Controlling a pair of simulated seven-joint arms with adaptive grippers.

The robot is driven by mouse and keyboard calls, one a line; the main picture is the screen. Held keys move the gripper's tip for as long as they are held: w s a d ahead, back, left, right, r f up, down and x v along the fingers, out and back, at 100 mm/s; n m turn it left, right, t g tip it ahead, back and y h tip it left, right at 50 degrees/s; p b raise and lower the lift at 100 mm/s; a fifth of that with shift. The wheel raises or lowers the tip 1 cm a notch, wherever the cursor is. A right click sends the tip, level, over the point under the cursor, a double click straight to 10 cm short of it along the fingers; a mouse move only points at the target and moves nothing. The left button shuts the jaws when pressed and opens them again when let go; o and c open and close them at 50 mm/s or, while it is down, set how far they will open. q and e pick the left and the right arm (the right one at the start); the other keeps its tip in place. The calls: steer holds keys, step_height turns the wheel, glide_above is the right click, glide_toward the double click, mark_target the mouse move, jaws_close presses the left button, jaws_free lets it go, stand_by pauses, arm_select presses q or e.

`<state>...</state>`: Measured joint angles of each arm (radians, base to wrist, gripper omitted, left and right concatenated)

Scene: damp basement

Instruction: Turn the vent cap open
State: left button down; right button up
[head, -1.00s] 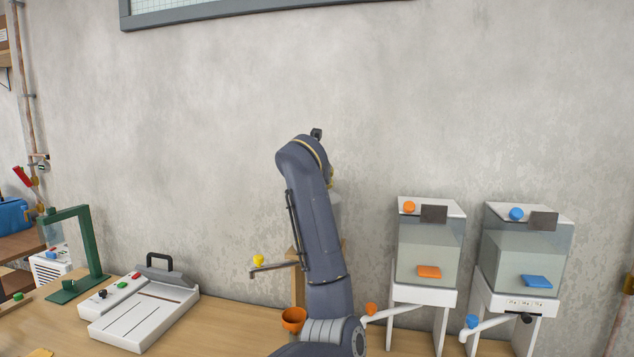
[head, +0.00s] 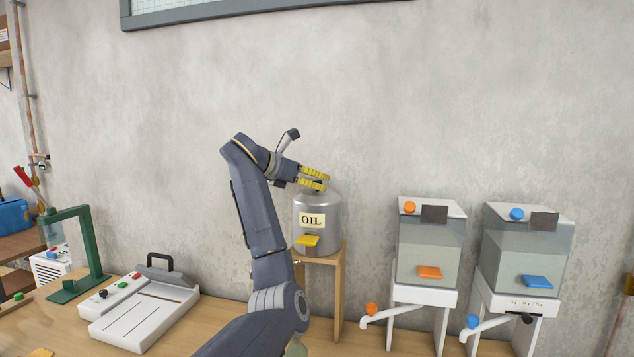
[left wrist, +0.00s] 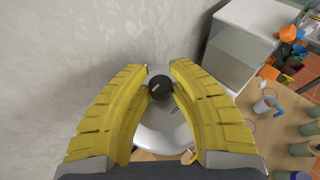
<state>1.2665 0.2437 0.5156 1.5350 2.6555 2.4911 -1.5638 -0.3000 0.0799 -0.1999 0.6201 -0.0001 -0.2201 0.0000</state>
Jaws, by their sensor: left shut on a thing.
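The grey oil tank (head: 325,217), labelled OIL, stands on a wooden stand by the wall. In the left wrist view, its round top (left wrist: 160,135) lies below my fingers, with a dark round vent cap (left wrist: 159,89) on it. The cap has a pale mark on its face. My left gripper (head: 326,180) reaches the tank top from the left. In the left wrist view, its yellow fingers (left wrist: 160,80) are on either side of the cap and shut on it. In the head view the fingers hide the cap. My right gripper is not in view.
A yellow paddle (head: 308,240) sits on the tank's front. Two clear tanks, with an orange knob (head: 409,207) and a blue knob (head: 516,214), stand to the right. A white panel device (head: 140,310) and a green frame (head: 90,245) are at the left. The wall is close behind.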

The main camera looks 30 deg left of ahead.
arm_select(q)
steer(key=shift+m+g+h, duration=0.4)
steer(key=shift+m, duration=0.1)
steer(key=c, duration=1.2)
jaws_free()
steer(key=v, duration=1.1)
steer(key=shift+s+a, duration=0.2)
steer(key=shift+s, duration=0.2)
